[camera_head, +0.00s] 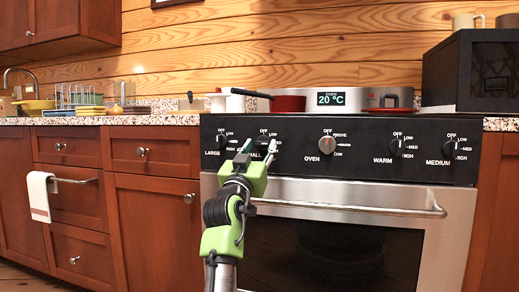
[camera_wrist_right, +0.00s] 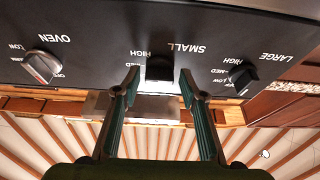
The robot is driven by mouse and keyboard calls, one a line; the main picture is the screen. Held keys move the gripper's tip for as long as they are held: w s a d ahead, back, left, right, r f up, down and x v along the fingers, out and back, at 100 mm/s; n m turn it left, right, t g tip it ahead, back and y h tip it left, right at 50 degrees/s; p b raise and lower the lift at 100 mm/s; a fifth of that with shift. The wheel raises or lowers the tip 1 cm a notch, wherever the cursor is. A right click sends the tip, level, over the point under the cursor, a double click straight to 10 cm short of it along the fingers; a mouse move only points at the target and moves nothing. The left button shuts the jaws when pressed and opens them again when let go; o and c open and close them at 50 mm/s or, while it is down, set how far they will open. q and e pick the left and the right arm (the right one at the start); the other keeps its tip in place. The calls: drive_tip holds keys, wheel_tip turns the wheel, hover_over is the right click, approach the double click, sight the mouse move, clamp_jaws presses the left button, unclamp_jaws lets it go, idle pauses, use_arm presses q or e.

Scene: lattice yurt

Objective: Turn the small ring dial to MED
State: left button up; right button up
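The small dial (camera_head: 262,141) is a dark knob on the black stove panel, above the word SMALL and partly hidden by my right gripper (camera_head: 257,148) in the head view. In the right wrist view, which is upside down, the small dial (camera_wrist_right: 159,69) sits between the two fingertips of my right gripper (camera_wrist_right: 158,84). A gap shows on each side, so the gripper is open around the dial. HIGH and part of MED show beside the dial. I cannot tell which mark it points at. My left gripper is not in view.
The large dial (camera_head: 221,141) and the silver oven knob (camera_head: 326,145) flank the small dial on the panel. The warm dial (camera_head: 396,146) and medium dial (camera_head: 449,148) are farther right. The oven door handle (camera_head: 345,207) sticks out below. A red pot (camera_head: 288,103) stands above the panel.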

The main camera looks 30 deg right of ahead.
drive_tip(key=shift+r, duration=0.1)
wheel_tip(320, 180, up, 10)
idle(0.7)
idle(0.4)
